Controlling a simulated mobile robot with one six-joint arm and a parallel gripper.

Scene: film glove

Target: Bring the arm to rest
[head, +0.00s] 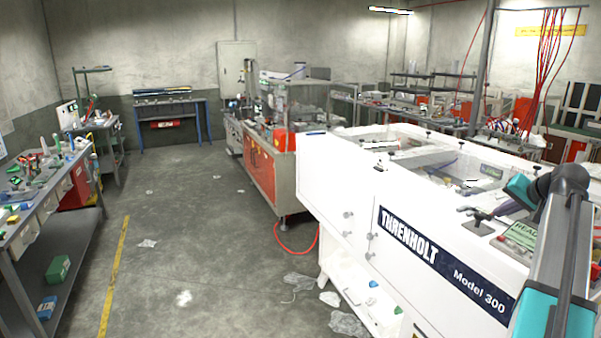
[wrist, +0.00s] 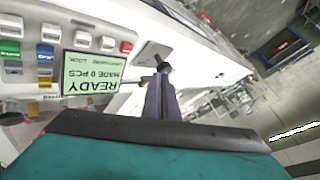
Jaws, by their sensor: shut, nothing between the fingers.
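My arm (head: 556,250) rises at the right edge of the head view and bends over at its top. Its teal wrist section points left, above the white Threnholt Model 300 machine (head: 335,180). In the wrist view my gripper (wrist: 163,75) shows dark fingers, closed together with nothing between them. They lie over the machine, beside its control panel. I cannot tell how far the fingertips are from the machine's surface. The panel has a green READY screen (wrist: 92,72), upside down in the wrist view, reading MADE 0 PCS. The screen partly shows in the head view (head: 525,233).
Several coloured buttons and switches line the panel, including a blue one (wrist: 45,56). A workbench (head: 50,200) with tools stands at the left. An orange-fronted machine (head: 262,165) stands behind. Clear plastic scraps (head: 347,323) lie on the floor. The aisle between is mostly clear.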

